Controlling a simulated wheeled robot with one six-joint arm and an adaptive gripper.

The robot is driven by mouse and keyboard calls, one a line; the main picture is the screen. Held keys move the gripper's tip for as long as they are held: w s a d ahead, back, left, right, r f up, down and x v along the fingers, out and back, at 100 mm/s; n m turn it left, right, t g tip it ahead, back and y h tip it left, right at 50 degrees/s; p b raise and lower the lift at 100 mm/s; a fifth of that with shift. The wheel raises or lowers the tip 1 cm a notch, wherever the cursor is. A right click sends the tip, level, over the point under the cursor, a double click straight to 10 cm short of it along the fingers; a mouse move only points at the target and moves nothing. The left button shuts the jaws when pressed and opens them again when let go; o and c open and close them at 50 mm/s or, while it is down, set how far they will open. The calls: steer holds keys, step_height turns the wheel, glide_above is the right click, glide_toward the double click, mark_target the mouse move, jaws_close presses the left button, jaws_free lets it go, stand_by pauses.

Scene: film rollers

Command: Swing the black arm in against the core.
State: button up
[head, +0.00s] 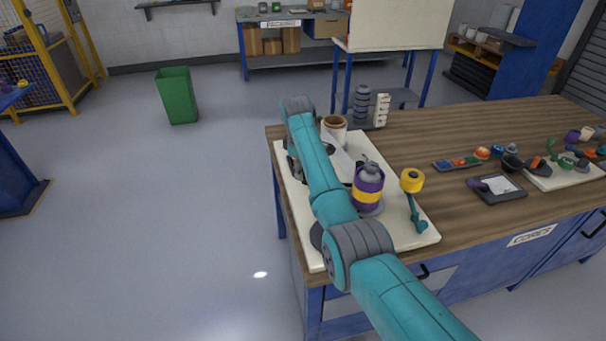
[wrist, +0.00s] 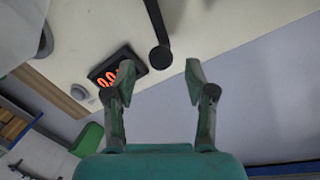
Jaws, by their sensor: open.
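In the wrist view the black arm (wrist: 156,24) is a thin dark bar coming down from the top edge and ending in a round black tip (wrist: 161,57). My gripper (wrist: 160,78) is open and empty. Its two fingers lie to either side of and just below that tip in the picture; I cannot tell whether they touch it. In the head view a pale roll with a brown core (head: 334,123) stands on the cream board (head: 407,237). My own arm hides the black arm and my gripper there. A pale round form, possibly the roll, is cut off at the wrist view's upper left.
A small display with orange digits (wrist: 113,67) sits beside the left finger. On the board stand a purple roller with a yellow band (head: 368,186) and a teal lever with a yellow head (head: 412,182). A grey stack (head: 361,104) stands behind.

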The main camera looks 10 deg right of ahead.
step_height(320, 180, up, 8)
steer(key=s, duration=0.1)
steer(key=shift+s+a, duration=0.15)
steer(key=shift+a, duration=0.3)
